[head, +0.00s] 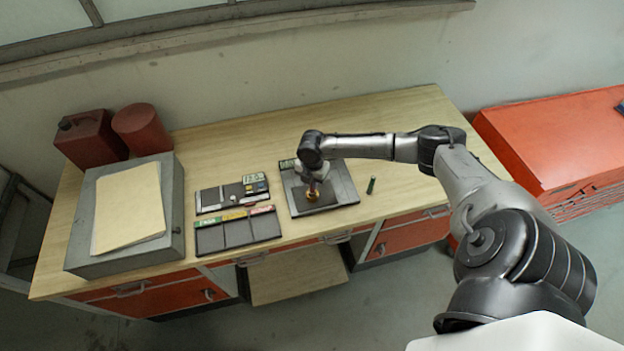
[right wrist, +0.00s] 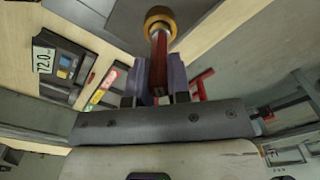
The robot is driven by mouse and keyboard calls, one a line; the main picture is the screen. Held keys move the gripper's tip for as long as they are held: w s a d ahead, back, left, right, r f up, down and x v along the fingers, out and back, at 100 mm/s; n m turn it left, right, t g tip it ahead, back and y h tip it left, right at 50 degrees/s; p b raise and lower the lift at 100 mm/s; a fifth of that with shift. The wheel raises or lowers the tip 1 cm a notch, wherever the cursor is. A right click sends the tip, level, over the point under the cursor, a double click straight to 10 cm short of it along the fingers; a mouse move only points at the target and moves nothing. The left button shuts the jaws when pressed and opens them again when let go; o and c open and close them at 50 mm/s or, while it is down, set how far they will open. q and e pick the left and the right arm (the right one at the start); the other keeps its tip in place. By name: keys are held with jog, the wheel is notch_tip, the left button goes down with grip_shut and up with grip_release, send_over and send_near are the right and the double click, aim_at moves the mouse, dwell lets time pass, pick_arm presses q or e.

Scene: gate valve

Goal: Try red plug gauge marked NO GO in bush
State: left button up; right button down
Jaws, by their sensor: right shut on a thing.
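My right gripper (head: 314,186) is over the dark tray (head: 347,187) on the bench. In the right wrist view its two purple-grey fingers (right wrist: 158,88) are shut on the red plug gauge (right wrist: 160,62). The gauge's pale metal end points at the brass bush (right wrist: 152,15), and the two overlap in this view. I cannot tell whether the end is inside the bush or only against its mouth. In the head view the bush (head: 312,196) sits on the tray under the gripper, partly hidden. The NO GO marking is not readable. My left gripper is not in view.
A grey box (head: 176,215) and red cans (head: 90,138) stand farther left.

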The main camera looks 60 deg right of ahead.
jog(key=shift+f+b, duration=0.3)
jog(key=shift+f, duration=0.3)
dwell(0.3)
dwell(0.7)
jog(key=shift+r, duration=0.15)
jog(key=shift+r+p, duration=0.45)
jog(key=shift+p, duration=0.2)
jog(key=shift+r+p, duration=0.85)
jog(key=shift+p, duration=0.1)
jog(key=shift+r, duration=0.2)
jog(key=shift+p, duration=0.3)
